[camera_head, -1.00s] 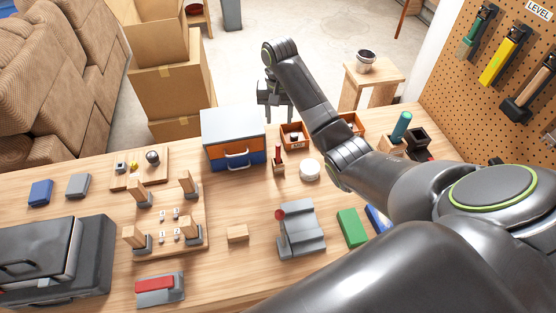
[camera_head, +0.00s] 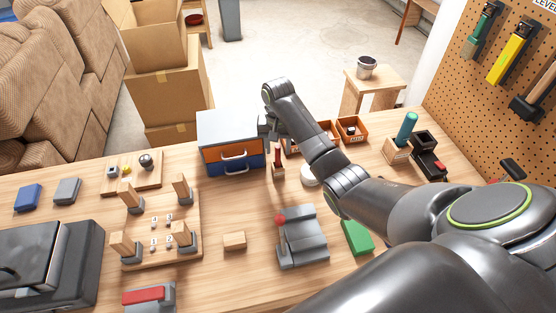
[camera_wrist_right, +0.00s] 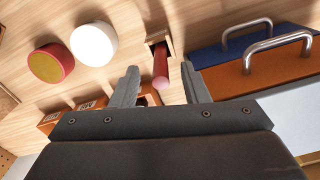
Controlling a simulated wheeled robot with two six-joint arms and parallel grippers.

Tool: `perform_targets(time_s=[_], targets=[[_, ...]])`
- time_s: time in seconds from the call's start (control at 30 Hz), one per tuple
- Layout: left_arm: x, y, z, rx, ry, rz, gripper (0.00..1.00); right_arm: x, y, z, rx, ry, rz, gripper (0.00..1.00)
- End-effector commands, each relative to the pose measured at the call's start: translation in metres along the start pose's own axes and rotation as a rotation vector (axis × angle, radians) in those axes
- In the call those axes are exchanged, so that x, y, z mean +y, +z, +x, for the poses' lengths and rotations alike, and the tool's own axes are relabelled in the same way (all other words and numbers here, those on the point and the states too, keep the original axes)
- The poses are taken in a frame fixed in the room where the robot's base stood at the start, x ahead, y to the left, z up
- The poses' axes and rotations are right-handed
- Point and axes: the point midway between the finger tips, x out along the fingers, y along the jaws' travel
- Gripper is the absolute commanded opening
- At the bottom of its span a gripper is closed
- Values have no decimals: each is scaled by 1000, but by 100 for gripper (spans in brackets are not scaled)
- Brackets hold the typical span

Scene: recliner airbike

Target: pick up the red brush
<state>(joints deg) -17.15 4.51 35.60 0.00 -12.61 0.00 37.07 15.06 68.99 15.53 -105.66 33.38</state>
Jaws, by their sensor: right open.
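The red brush (camera_head: 277,155) stands upright in a small wooden block (camera_head: 278,173) on the workbench, right of the drawer cabinet. In the right wrist view the red brush (camera_wrist_right: 160,70) points toward the camera, in its wooden block (camera_wrist_right: 156,36). My right gripper (camera_wrist_right: 160,68) is open, and the brush shows between its two fingers without visible contact. In the head view my right gripper (camera_head: 268,123) is just behind the brush, close to the cabinet's right side, partly hidden by my arm. My left gripper is not in view.
The cabinet (camera_head: 230,130) with orange and blue drawers stands close left of the brush; its handles (camera_wrist_right: 279,42) stick out. A white round object (camera_head: 310,176) is close right. Orange bins (camera_head: 351,130) are behind. A grey device with a red knob (camera_head: 302,238) is in front.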

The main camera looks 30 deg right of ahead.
Motion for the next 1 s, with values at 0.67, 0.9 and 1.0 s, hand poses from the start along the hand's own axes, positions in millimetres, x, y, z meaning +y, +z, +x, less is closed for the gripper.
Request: perform_targets(time_s=[0.67,0.9,1.0], targets=[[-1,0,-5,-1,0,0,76,0,0,28,1,1,-2,14],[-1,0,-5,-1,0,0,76,0,0,28,1,1,-1,0],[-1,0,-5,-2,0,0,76,0,0,28,2,1,-1,0]])
